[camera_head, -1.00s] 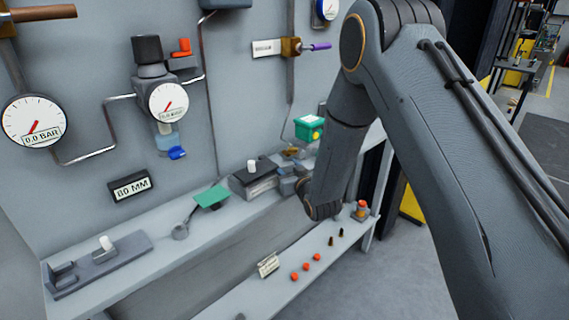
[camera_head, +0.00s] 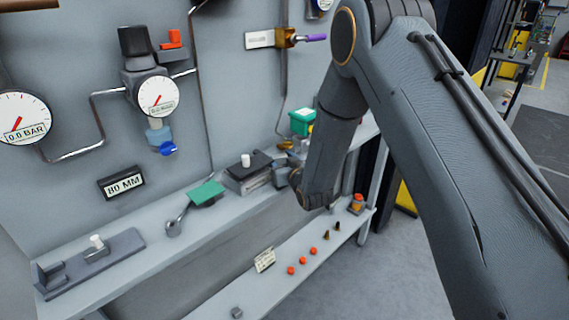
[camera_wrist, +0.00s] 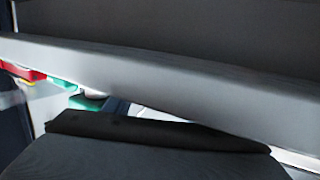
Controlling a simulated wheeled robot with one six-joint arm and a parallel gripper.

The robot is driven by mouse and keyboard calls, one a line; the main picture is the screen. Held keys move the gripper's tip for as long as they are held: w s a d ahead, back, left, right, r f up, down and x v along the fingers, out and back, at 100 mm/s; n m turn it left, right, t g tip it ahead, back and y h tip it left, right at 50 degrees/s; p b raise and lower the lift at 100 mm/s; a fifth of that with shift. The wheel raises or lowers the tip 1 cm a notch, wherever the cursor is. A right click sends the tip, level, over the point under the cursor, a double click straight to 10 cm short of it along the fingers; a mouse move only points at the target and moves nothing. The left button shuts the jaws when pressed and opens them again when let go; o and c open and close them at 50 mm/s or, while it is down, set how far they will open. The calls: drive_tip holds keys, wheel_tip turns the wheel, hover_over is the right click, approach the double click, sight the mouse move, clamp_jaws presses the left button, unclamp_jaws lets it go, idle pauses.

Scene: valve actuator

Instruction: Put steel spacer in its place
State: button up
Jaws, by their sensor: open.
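A small grey cylinder (camera_head: 237,313) stands on the lower shelf at the bottom edge of the head view; it looks like steel and may be the spacer, but I cannot be sure.
The upper shelf also holds a green plate (camera_head: 207,194) on a lever and a dark block (camera_head: 248,170) with a white knob. Several orange caps, a card (camera_head: 265,260) and an orange-topped item (camera_head: 356,203) are on the lower shelf. Large grey surfaces fill the wrist view.

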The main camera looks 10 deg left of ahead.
drive_tip(key=b+v, duration=0.2)
drive_tip(key=v, duration=0.9)
drive_tip(key=shift+s+d+b, duration=0.15)
drive_tip(key=shift+s+b, duration=0.15)
drive_tip(key=shift+b, duration=0.1)
drive_tip(key=shift+c, duration=0.4)
drive_tip(key=shift+s+d+b, duration=0.1)
drive_tip(key=shift+s+b, duration=0.05)
drive_tip(key=shift+b, duration=0.5)
drive_tip(key=b, duration=0.3)
drive_tip(key=shift+s+d, duration=0.1)
drive_tip(key=b+x, duration=0.2)
drive_tip(key=x, duration=0.8)
drive_tip(key=shift+r, duration=0.15)
drive_tip(key=c, duration=1.1)
drive_tip(key=shift+o, duration=0.2)
drive_tip(key=shift+a+r+b, duration=0.1)
drive_tip(key=shift+a+b, duration=0.15)
drive_tip(key=shift+b, duration=0.1)
